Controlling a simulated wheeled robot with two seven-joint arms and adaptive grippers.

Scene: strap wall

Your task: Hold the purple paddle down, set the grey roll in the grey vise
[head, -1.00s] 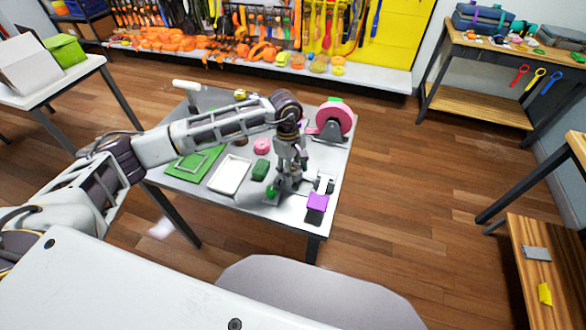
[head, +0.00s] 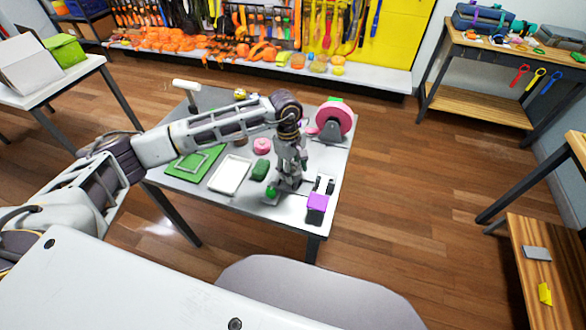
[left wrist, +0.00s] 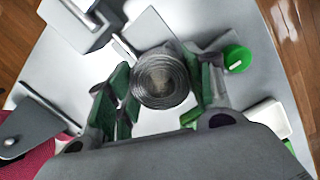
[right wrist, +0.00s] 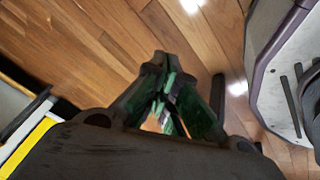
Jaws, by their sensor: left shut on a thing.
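My left gripper (left wrist: 160,92) is shut on the grey roll (left wrist: 162,80), with one green-padded finger on each side of it. In the head view this gripper (head: 284,184) is low over the front right of the grey table, and it largely hides the roll. The grey vise (left wrist: 205,44), with a green knob (left wrist: 238,58), shows close behind the roll; I cannot tell whether they touch. The purple paddle (head: 317,201) is at the table's front right corner, with nothing on it. My right gripper (right wrist: 165,62) is shut and empty, away from the table over the wood floor.
A pink reel (head: 333,117) stands at the table's back right. A white tray (head: 230,175), a green block (head: 261,170) and a green board (head: 190,164) are left of my left gripper. A white-handled tool (head: 187,86) is at the back left.

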